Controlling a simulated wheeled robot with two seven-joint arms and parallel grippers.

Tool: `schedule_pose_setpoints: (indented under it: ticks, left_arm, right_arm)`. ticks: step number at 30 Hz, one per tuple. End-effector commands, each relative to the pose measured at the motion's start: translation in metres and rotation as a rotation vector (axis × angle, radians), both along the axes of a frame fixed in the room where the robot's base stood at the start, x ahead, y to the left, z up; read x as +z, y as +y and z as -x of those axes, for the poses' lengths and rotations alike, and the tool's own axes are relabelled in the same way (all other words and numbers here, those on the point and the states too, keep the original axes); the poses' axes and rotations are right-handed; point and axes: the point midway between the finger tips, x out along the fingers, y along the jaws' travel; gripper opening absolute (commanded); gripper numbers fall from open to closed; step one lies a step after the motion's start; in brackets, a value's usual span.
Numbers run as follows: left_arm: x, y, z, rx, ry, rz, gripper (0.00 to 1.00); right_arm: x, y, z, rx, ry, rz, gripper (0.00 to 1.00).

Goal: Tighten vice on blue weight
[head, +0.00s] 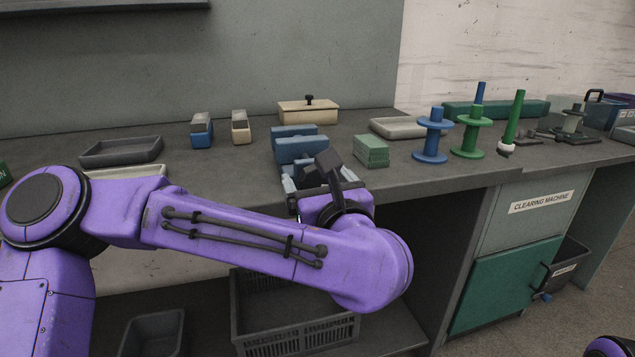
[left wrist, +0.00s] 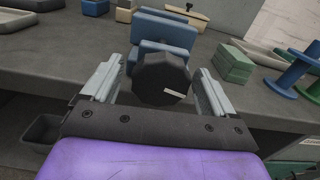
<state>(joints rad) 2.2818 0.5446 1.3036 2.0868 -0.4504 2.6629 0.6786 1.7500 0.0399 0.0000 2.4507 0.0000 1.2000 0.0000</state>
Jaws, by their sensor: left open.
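A blue vice (head: 300,149) stands at the bench's front edge, with two upright blue jaw blocks one behind the other. It also shows in the left wrist view (left wrist: 168,29). Its dark faceted handle knob (left wrist: 160,80), with a white mark, faces me. My left gripper (head: 316,180) is open at the front of the vice, its fingers on either side of the knob. I cannot tell whether they touch it. A small blue weight with a grey top (head: 201,131) stands on the bench behind left. Whether anything sits between the jaws is hidden. My right gripper is out of view.
A cream weight (head: 240,127), a lidded cream box (head: 308,111) and a dark tray (head: 121,151) lie behind and left. Green blocks (head: 371,151) stand close right of the vice. Blue (head: 431,140) and green spools (head: 468,139) stand farther right.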

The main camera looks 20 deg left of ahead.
Motion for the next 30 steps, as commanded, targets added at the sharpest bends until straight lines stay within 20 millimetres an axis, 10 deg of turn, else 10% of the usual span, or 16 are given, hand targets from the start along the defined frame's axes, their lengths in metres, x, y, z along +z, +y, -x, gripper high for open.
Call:
schedule_pose_setpoints:
  ticks: [6, 11, 30]
  left_arm:
    - [0.0, 0.0, -0.0001, -0.001, 0.0, 0.0, 0.87]
    - [0.0, -0.0003, 0.0001, -0.001, 0.0, -0.001, 0.35]
    - [0.0043, -0.0009, 0.0002, -0.002, 0.076, -0.124, 0.33]
  right_arm:
    - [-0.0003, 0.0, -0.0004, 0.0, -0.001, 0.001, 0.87]
    - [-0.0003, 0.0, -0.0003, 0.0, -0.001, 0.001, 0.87]
    - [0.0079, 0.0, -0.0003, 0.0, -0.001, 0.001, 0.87]
